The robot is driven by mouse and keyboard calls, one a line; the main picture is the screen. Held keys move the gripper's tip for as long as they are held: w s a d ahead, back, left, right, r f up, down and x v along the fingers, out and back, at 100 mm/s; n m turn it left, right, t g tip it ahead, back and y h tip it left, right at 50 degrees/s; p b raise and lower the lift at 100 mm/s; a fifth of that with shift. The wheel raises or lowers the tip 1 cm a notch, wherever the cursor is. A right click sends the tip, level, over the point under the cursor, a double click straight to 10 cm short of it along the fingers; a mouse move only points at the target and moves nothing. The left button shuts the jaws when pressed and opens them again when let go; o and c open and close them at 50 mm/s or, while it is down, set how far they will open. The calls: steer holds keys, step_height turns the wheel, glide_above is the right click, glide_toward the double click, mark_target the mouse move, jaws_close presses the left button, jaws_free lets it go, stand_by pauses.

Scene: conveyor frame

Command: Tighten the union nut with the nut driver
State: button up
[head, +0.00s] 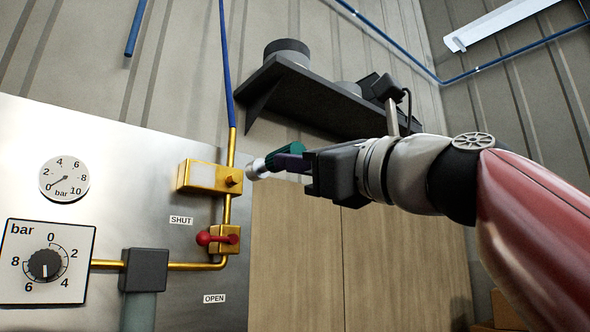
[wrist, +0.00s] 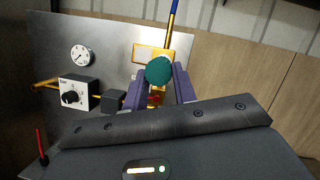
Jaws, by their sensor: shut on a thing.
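The nut driver has a green handle (head: 289,149) and a pale metal socket end (head: 257,169). My gripper (head: 292,163) is shut on it, with purple fingers on the handle. The socket end points left, just right of the brass union nut (head: 235,180) on the gold block (head: 196,177); a small gap shows in the head view, but I cannot tell the depth between them. In the wrist view the round green handle end (wrist: 159,71) sits between the fingers (wrist: 165,85) and hides the socket and the nut. The gold block (wrist: 146,55) shows behind it.
Below the block is a valve with a red lever (head: 208,238) pointing left, between the SHUT (head: 181,221) and OPEN (head: 214,298) labels. A gauge (head: 64,179) and dial (head: 45,264) are at left. A dark shelf (head: 320,103) stands above my gripper.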

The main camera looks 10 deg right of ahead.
mark_target(273, 170)
steer(key=shift+s, duration=0.2)
steer(key=shift+w+a, duration=0.65)
steer(key=shift+w, duration=0.3)
steer(key=shift+w+a, duration=0.6)
steer(key=shift+w, duration=0.3)
steer(key=shift+w+a, duration=0.1)
steer(key=shift+w, duration=0.15)
steer(key=shift+w+a, duration=0.5)
steer(key=shift+w, duration=0.3)
steer(key=shift+w, duration=0.1)
steer(key=shift+s+d, duration=0.3)
steer(key=shift+s, duration=0.2)
steer(key=shift+s+d, duration=0.25)
steer(key=shift+s, duration=0.2)
